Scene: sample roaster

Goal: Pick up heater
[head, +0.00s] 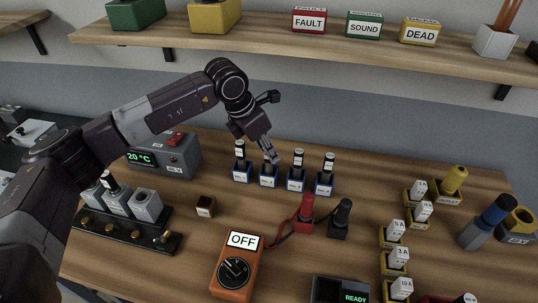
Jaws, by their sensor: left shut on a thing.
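Several blue holder blocks stand in a row on the bench, each with an upright dark part in it. The parts at the first (240,149), third (298,159) and fourth (328,163) blocks show white tops. I take these parts for the heaters, but their labels are too small to read. My left gripper (270,157) reaches down over the second block from the left (269,181) and is shut on the top of the heater (268,169) there. The fingers hide its top; it appears still within the block. My right gripper is out of view.
An orange meter (237,266) reading OFF, red (305,214) and black (340,218) probes and a small dark block (206,206) stand in front. A grey box (180,156) reading 20 °C is left. Yellow holders (388,238) line the right. A shelf (270,38) hangs behind.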

